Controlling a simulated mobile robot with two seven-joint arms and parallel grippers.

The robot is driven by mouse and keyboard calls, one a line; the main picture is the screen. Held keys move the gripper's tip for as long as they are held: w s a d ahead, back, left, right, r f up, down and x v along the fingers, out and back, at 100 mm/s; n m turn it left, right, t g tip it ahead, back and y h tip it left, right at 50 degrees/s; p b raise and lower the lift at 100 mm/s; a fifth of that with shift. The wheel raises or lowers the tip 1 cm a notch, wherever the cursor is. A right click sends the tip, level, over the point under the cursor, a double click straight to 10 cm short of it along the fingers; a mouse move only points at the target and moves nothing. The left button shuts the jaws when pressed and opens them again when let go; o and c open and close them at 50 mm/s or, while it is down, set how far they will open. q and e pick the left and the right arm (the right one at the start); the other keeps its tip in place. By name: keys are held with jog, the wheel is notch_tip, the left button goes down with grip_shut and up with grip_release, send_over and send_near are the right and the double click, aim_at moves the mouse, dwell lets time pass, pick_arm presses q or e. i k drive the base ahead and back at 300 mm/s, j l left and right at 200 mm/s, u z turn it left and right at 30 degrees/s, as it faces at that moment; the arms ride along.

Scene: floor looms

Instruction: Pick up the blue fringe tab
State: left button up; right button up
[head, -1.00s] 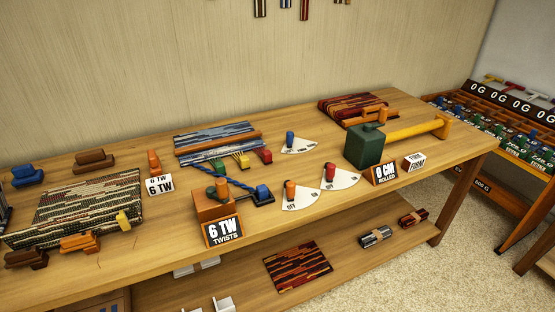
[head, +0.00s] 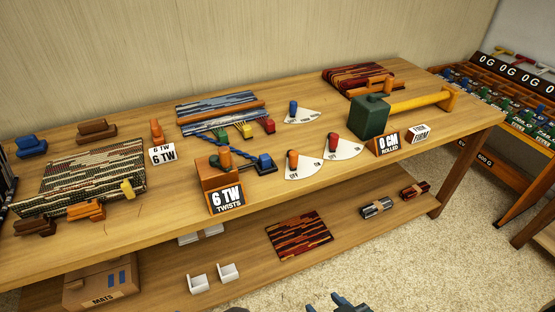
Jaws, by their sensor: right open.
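A blue tab (head: 264,162) sits on a small dark holder at the right of the wooden twister block (head: 215,172), on the bench. A twisted blue cord (head: 238,149) runs behind the block towards it. Green (head: 220,135), yellow (head: 245,131) and red (head: 266,125) tabs lie along the front edge of the blue striped mat (head: 215,108). My right gripper (head: 336,304) is open at the bottom edge, mostly cut off, low in front of the bench and well apart from the blue tab. My left gripper is not clearly seen.
Two white dial plates with an orange lever (head: 292,160) and a red lever (head: 333,142) stand right of the blue tab. A green block (head: 369,117) with a yellow roller is further right. The lower shelf (head: 345,232) sticks out below.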

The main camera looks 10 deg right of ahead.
aim_at(265, 161)
jog(key=i+j+z, duration=0.15)
jog(key=z, duration=1.55)
jog(key=j, duration=1)
jog(key=i, duration=0.05)
